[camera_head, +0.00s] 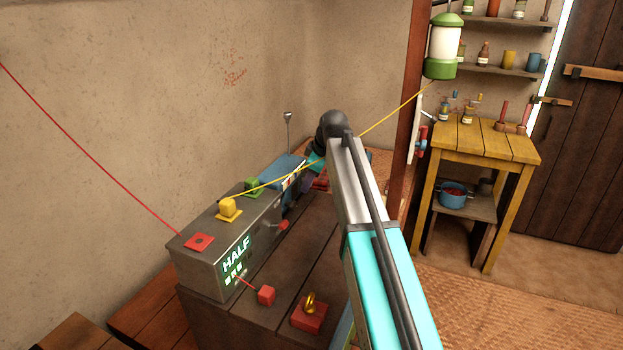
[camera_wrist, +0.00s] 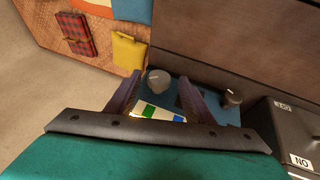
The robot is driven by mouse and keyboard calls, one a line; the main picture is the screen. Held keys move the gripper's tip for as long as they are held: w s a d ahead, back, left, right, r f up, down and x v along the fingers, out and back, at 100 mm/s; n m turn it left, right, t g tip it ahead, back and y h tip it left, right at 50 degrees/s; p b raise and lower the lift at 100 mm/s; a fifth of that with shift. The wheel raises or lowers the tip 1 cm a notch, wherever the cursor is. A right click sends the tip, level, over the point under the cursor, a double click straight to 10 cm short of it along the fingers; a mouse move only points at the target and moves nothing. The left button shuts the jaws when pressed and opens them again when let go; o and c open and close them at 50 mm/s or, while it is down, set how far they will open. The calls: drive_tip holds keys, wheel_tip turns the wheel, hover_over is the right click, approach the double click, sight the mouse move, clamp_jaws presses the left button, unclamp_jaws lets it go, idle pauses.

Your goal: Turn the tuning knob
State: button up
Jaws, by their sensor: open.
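The blue radio (camera_head: 285,168) stands on the far end of the dark bench, with a thin antenna behind it. In the wrist view its blue front (camera_wrist: 215,104) carries a pale grey round knob (camera_wrist: 157,80), a darker knob (camera_wrist: 232,97) to the right and a white panel with green and blue patches (camera_wrist: 160,114). I cannot tell for sure which knob is the tuning one. My gripper (camera_wrist: 159,82) is open, its purple fingers either side of the pale knob in the picture. Contact is not clear. In the head view my arm hides part of the radio.
A wooden table (camera_head: 485,140) stands right.

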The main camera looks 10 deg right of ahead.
drive_tip(key=shift+f, duration=0.1)
drive_tip(key=c, duration=1.1)
drive_tip(key=shift+o, duration=0.2)
drive_tip(key=shift+d, duration=0.2)
drive_tip(key=shift+a, duration=0.15)
drive_tip(key=shift+w+p, duration=0.1)
drive_tip(key=shift+p, duration=0.3)
